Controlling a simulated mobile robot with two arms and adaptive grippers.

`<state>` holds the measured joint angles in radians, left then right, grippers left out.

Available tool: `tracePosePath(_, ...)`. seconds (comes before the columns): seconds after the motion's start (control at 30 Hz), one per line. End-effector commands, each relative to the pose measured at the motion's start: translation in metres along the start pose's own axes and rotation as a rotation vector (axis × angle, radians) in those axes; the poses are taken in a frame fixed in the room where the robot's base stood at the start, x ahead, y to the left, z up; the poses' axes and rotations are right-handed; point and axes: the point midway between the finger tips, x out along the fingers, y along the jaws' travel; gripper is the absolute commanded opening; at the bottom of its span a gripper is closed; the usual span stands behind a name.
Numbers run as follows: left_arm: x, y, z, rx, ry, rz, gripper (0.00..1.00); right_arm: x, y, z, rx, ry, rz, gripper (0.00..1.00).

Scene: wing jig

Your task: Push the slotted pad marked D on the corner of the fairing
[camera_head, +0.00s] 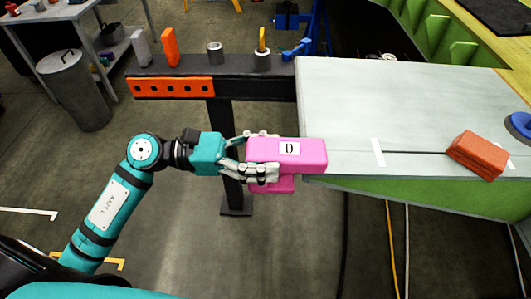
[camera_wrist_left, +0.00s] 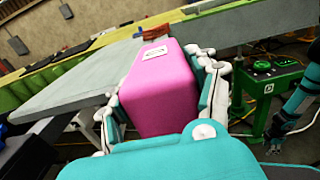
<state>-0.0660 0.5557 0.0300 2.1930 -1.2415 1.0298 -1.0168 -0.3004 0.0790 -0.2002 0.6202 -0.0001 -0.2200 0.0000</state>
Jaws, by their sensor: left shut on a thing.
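The pink slotted pad (camera_head: 304,150) carries a white label with the letter D. My left gripper (camera_head: 255,160) is shut on its left part in the head view, and the pad's right end meets the near left corner of the grey fairing (camera_head: 420,110). I cannot tell how far the slot sits over the fairing edge. In the left wrist view the pad (camera_wrist_left: 160,90) fills the space between the fingers (camera_wrist_left: 165,105), with the fairing (camera_wrist_left: 80,85) beyond it.
A dark beam with an orange plate (camera_head: 173,88) stands behind the gripper, with small parts on top. An orange-red block (camera_head: 477,155) and a blue ring (camera_head: 521,124) lie on the fairing. A grey bin (camera_head: 76,88) stands at upper left.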

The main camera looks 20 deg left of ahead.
Motion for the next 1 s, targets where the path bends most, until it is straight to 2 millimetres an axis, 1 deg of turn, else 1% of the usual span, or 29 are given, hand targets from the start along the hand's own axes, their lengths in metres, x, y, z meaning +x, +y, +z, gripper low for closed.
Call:
tracePosePath(0.47,0.0,0.0,0.0,0.0,0.0,0.0,0.27,0.0003,0.0003,-0.0002,0.0,0.0,0.0,0.4)
tracePosePath(0.77,-0.0001,0.0,-0.0013,0.0,0.001,-0.001,0.27,0.0071,0.0003,0.0004,0.0,0.0,0.001,0.4)
tracePosePath(1.0,0.0033,0.0,-0.0002,-0.001,0.0,0.0,0.27,0.0066,0.0005,0.0003,0.0,0.0,0.001,0.4)
